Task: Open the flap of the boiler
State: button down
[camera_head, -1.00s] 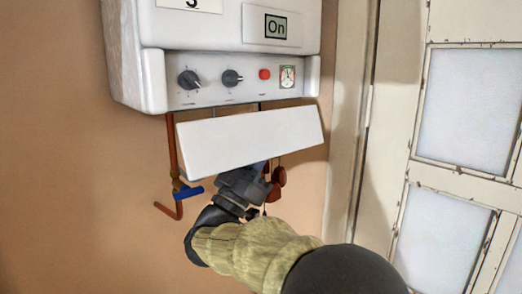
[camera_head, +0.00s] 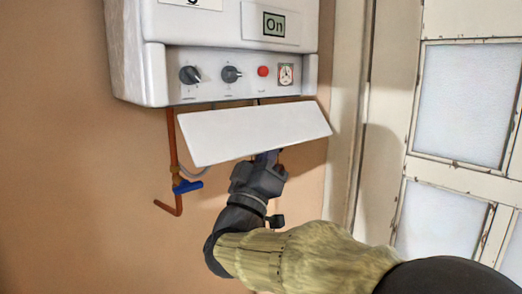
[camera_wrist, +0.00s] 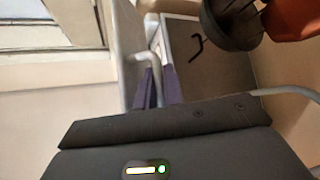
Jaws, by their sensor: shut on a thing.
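The white boiler (camera_head: 225,25) hangs on the wall, with its control panel uncovered. Its flap (camera_head: 255,132) is a white plate hanging open below the panel, tilted outward towards me. My gripper (camera_head: 268,156) comes up from below and is shut on the flap's lower edge, right of its middle. The flap hides the fingertips in the head view. In the wrist view, the two dark purple fingers (camera_wrist: 160,87) stand close together beside a pale panel edge; the exact contact is hard to make out.
Two black knobs (camera_head: 190,75), a red button (camera_head: 263,71) and a gauge (camera_head: 286,74) sit on the exposed panel. A copper pipe with a blue valve (camera_head: 187,187) is at lower left. A paned door (camera_head: 465,105) stands at right.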

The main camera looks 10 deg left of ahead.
jog(key=shift+s+d+r+n+y, duration=0.15)
jog(key=shift+s+d+n+y, duration=0.1)
jog(key=shift+n+y, duration=0.5)
jog(key=shift+s+d+r+n+y, duration=0.1)
jog(key=shift+s+d+n+y, duration=0.15)
jog(key=shift+n+y, duration=0.45)
jog(key=c, duration=1.8)
grip_release()
jog(key=shift+f, duration=0.1)
jog(key=b+v, duration=0.8)
jog(key=v, duration=0.9)
jog(key=shift+s+a+b, duration=0.15)
jog(key=shift+s+b, duration=0.1)
jog(key=shift+b, duration=0.05)
